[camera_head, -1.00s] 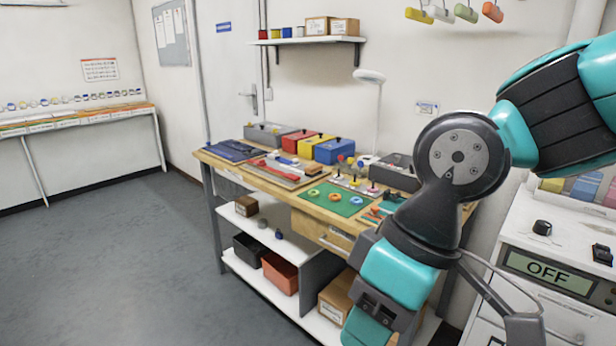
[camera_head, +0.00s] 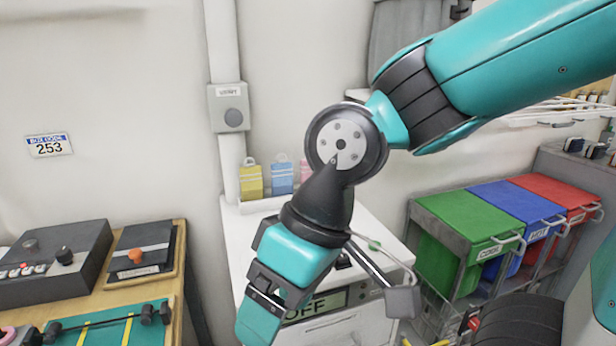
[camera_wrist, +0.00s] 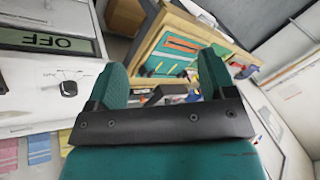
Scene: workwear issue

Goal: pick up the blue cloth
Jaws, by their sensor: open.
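A small blue piece (camera_head: 283,178) hangs or stands at the back of the white cabinet, between a yellow piece (camera_head: 251,180) and a pink one partly hidden by my arm. It could be the blue cloth; its shape at this size does not settle whether it is cloth. It also shows in the wrist view (camera_wrist: 38,148), at the lower left. My gripper (camera_head: 262,318) is in front of the cabinet, pointing down and away from the blue piece. In the wrist view my gripper (camera_wrist: 160,75) has its two teal fingers apart with nothing held between them.
The white cabinet (camera_head: 235,225) has an OFF display (camera_head: 318,305) and knobs. A wooden workbench (camera_head: 180,240) with dark boxes stands left. Green (camera_head: 455,225), blue (camera_head: 515,220) and red (camera_head: 558,190) lidded bins stand right. A grey wall box (camera_head: 231,107) is above the cabinet.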

